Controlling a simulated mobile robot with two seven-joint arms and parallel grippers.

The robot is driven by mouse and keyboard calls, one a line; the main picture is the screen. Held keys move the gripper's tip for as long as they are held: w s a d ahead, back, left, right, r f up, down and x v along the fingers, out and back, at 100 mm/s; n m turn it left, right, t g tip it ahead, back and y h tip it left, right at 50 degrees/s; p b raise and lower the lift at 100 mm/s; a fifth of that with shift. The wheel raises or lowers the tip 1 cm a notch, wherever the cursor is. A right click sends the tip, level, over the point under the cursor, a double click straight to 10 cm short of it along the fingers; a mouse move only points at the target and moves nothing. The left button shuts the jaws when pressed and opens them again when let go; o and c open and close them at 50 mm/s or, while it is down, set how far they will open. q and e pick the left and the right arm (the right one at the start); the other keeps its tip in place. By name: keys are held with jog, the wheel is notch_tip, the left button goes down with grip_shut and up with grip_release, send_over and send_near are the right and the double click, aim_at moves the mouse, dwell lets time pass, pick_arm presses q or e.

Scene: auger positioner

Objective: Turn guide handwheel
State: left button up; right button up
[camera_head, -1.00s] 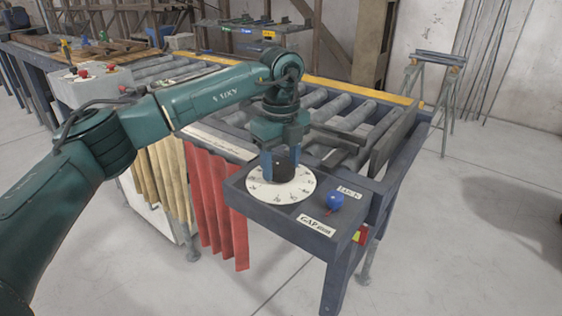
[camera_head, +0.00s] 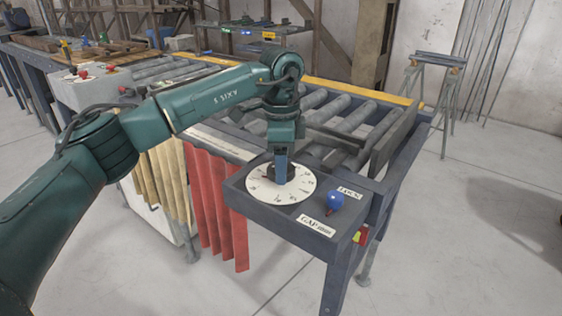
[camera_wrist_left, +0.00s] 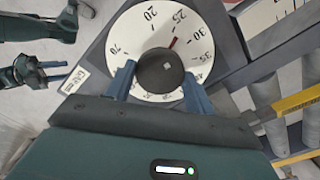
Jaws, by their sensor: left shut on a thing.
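The guide handwheel is a small dark round knob (camera_wrist_left: 160,72) at the middle of a white numbered dial (camera_head: 262,192), on the corner of a dark blue bench. In the left wrist view, a red pointer (camera_wrist_left: 173,42) stands between 25 and 30. My left gripper (camera_head: 280,172) points down over the dial, its blue fingers on both sides of the knob and shut on it. In the head view the fingers hide part of the knob.
A blue knob (camera_head: 335,200) stands beside the dial, near the LOCK label (camera_head: 349,191) and GAP label (camera_head: 316,225). Grey rollers (camera_head: 335,107) lie behind. Red strips (camera_head: 218,205) hang left of the bench. The floor at right is clear.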

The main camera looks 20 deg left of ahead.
pick_arm(q)
jog(key=shift+r+n, duration=0.1)
jog(key=shift+n, duration=0.5)
jog(key=o, duration=1)
jog(key=shift+c, duration=0.2)
notch_tip(320, 180, up, 13)
jog(key=shift+s, duration=0.1)
